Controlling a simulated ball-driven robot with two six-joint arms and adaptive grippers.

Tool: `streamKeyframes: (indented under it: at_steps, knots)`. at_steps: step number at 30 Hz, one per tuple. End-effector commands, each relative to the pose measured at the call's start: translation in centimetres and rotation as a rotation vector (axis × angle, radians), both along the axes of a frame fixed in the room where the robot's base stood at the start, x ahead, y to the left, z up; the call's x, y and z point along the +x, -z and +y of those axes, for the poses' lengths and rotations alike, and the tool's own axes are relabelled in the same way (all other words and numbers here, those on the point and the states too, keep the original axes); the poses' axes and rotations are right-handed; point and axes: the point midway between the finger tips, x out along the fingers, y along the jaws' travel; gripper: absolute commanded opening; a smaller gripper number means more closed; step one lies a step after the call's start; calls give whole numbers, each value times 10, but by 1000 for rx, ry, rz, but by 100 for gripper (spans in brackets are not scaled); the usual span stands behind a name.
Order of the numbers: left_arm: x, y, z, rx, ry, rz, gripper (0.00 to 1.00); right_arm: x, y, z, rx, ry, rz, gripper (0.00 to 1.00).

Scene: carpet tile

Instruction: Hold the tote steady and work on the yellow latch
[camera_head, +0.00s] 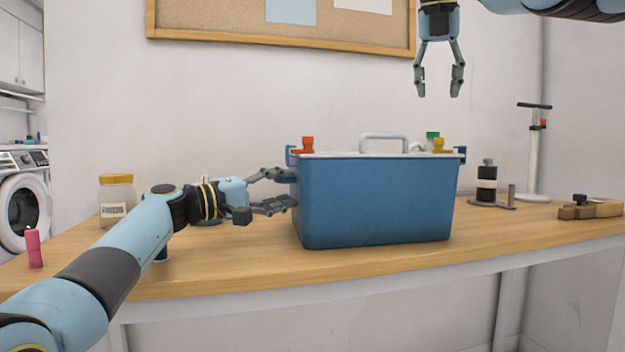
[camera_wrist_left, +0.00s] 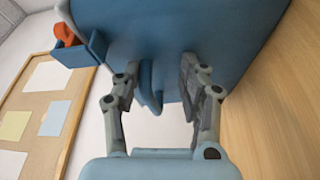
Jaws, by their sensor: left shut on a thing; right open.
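The blue tote (camera_head: 375,205) stands upright on the wooden table with a pale lid and a grey handle (camera_head: 384,137) on top. The yellow latch (camera_head: 440,146) is at the lid's right end, with a green one (camera_head: 432,137) just behind it. An orange-red latch (camera_head: 306,144) is at the left end. My left gripper (camera_head: 291,188) is at the tote's left side, shut on it; the left wrist view shows a blue side grip (camera_wrist_left: 150,88) between the fingers. My right gripper (camera_head: 438,92) is open and empty, pointing down above the yellow latch, well clear of it.
A yellow-lidded jar (camera_head: 116,203) and a pink bottle (camera_head: 34,248) stand at the table's left. Right of the tote are a black bottle (camera_head: 487,182), a tall pump-like stand (camera_head: 532,155) and a wooden tool (camera_head: 592,209). The front strip of the table (camera_head: 480,245) is clear.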

Motion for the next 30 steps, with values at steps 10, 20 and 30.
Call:
streamKeyframes:
  at_steps: [10,20,30]
  knots:
    - [0,11,1,7,-2,16,21,8,-2,0,75,203,-68,43]
    - [0,12,1,9,-1,17,20,49,-105,3,629,873,-619,43]
    - [0,13,1,9,-1,17,20,47,-127,2,1615,1349,-865,43]
